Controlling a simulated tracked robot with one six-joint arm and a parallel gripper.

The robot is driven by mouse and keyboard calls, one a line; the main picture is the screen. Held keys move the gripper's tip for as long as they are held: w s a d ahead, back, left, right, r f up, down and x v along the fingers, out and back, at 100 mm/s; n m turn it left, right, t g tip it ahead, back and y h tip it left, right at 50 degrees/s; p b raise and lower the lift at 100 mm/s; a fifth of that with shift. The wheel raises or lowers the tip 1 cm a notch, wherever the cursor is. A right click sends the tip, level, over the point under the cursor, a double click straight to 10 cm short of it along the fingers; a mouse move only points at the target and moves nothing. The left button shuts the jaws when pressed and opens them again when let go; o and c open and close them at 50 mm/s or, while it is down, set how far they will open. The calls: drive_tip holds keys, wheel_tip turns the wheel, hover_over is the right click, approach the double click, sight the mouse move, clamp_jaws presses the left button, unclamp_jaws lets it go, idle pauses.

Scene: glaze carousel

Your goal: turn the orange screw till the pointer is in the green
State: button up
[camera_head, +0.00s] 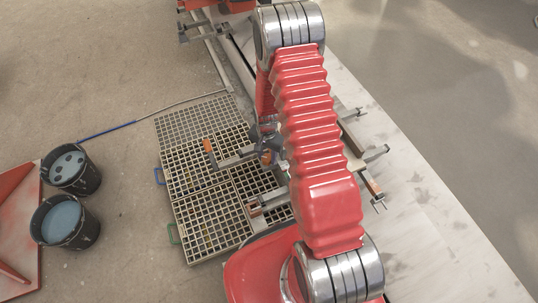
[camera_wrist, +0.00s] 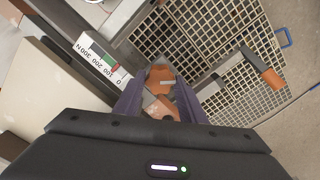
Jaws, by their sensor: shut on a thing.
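The orange screw (camera_wrist: 160,76) is in the wrist view, with a pale bar across its face. My gripper (camera_wrist: 161,88) has its two purple fingers on either side of it and is shut on it. A white gauge plate (camera_wrist: 103,62) with a number scale from 0 to 300 N is to the left of the fingers. It has a green band (camera_wrist: 97,50) and a small red mark (camera_wrist: 115,67) nearer the 0 end. I cannot tell surely whether that mark is the pointer.
A clamp with an orange handle (camera_head: 208,146) reaches over the floor gratings (camera_head: 190,175); it also shows in the wrist view (camera_wrist: 262,68). Two black buckets (camera_head: 66,222) of liquid stand at the left. A pale strip of floor (camera_head: 430,215) at the right is clear.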

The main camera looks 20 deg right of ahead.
sight(267, 158)
idle(0.3)
drive_tip(key=o, duration=1)
drive_tip(key=shift+o, duration=0.2)
wheel_tip(267, 158, up, 14)
drive_tip(key=shift+f, duration=0.15)
idle(0.7)
